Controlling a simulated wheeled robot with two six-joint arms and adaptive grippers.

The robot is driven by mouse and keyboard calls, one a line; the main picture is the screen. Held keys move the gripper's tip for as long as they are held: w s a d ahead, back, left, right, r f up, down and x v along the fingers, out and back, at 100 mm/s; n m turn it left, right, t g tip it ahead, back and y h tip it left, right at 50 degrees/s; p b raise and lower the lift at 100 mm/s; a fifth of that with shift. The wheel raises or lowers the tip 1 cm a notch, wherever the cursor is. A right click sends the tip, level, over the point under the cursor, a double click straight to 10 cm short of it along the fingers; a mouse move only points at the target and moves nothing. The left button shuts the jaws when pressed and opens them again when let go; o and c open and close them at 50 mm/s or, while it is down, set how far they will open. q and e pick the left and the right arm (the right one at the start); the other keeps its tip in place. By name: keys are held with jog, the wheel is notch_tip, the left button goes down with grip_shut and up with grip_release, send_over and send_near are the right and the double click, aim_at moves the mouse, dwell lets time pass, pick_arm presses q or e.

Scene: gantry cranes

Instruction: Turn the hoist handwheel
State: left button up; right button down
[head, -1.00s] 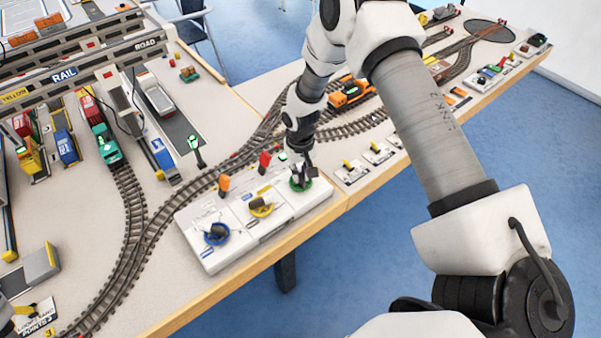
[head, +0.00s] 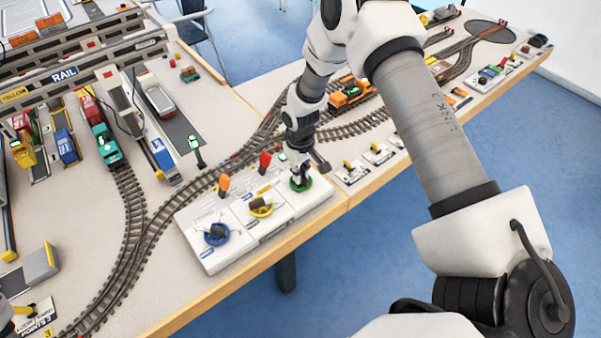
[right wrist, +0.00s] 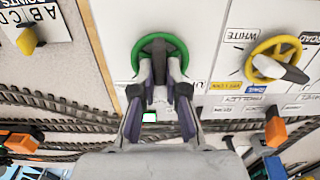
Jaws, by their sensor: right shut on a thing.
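The control panel (head: 253,228) carries a blue handwheel (head: 216,235), a yellow handwheel (head: 262,208) and a green handwheel (head: 306,187). My right gripper (head: 299,172) points down at the green handwheel. In the right wrist view, the fingers of the right gripper (right wrist: 159,78) are shut on the grip bar of the green handwheel (right wrist: 163,40), inside its rim. The yellow handwheel (right wrist: 273,60) stands apart to the right there. Which wheel is the hoist's cannot be read. My left gripper is not in view.
Orange (head: 223,184) and red (head: 265,161) levers stand behind the wheels. Track (head: 137,220) curves around the panel's left and back. An orange locomotive (head: 350,92) stands behind my right wrist. Small yellow-levered switches (head: 376,152) are to the right, along the table's front edge.

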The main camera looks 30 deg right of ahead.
jog(key=c, duration=1.2)
grip_release()
notch_tip(320, 180, up, 12)
jog(key=shift+m, duration=0.3)
jog(key=f+p, duration=0.1)
jog(key=f, duration=0.6)
jog(key=f+p, duration=0.1)
jog(key=f, duration=0.3)
jog(key=shift+w+f+p, duration=0.25)
jog(key=shift+f+p, duration=0.05)
jog(key=shift+p, duration=0.05)
